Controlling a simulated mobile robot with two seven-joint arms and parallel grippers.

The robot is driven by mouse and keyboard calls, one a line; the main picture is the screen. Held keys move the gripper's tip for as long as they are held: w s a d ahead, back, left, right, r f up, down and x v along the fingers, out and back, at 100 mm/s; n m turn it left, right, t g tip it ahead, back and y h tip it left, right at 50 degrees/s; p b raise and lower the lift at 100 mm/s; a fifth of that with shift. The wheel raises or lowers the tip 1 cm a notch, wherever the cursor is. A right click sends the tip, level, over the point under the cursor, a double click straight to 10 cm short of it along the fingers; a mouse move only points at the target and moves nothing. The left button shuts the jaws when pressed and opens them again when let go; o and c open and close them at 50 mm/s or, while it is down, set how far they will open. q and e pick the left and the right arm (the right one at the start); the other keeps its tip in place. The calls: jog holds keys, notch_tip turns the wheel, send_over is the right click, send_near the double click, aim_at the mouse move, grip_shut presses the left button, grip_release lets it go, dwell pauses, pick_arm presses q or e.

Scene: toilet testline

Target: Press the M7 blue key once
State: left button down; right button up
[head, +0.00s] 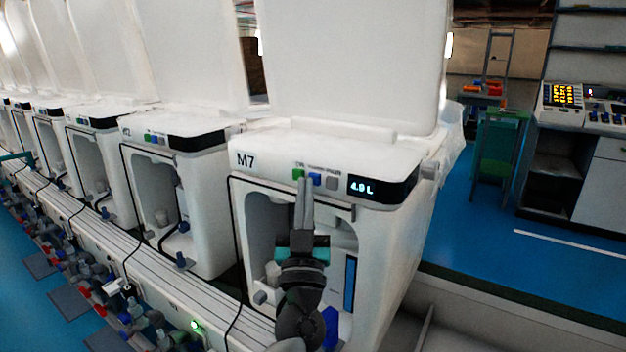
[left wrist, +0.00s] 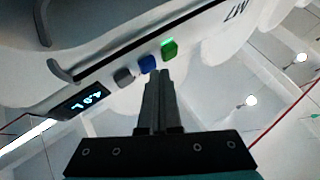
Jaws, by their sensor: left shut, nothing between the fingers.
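The M7 unit (head: 330,165) is the white station nearest me, with a dark display reading 4.9 L (head: 362,187). Its blue key (head: 315,179) sits between a green key (head: 298,174) and a grey key (head: 332,183). My left gripper (head: 305,182) is shut and empty, its fingertips just below the green and blue keys. In the left wrist view the blue key (left wrist: 147,64) shows just beyond the fingertips (left wrist: 157,74), between the green key (left wrist: 169,49) and the grey key (left wrist: 124,77). Whether the tips touch the blue key I cannot tell. My right gripper is not in view.
Similar white stations (head: 175,135) stand in a row to the left, with raised white panels behind. Pipes and valves (head: 110,290) run along the lower left.

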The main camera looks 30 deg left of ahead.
pick_arm(q)
jog(key=shift+w, duration=0.35)
jog(key=shift+s, duration=0.1)
dwell(0.5)
jog(key=shift+s+p, duration=0.6)
jog(key=shift+s, duration=0.25)
jog(key=s+p, duration=0.1)
jog(key=s, duration=0.1)
jog(key=s+p, duration=0.1)
jog(key=s, duration=0.1)
jog(key=shift+s+a, duration=0.2)
jog(key=shift+s, duration=0.2)
jog(key=shift+d, duration=0.1)
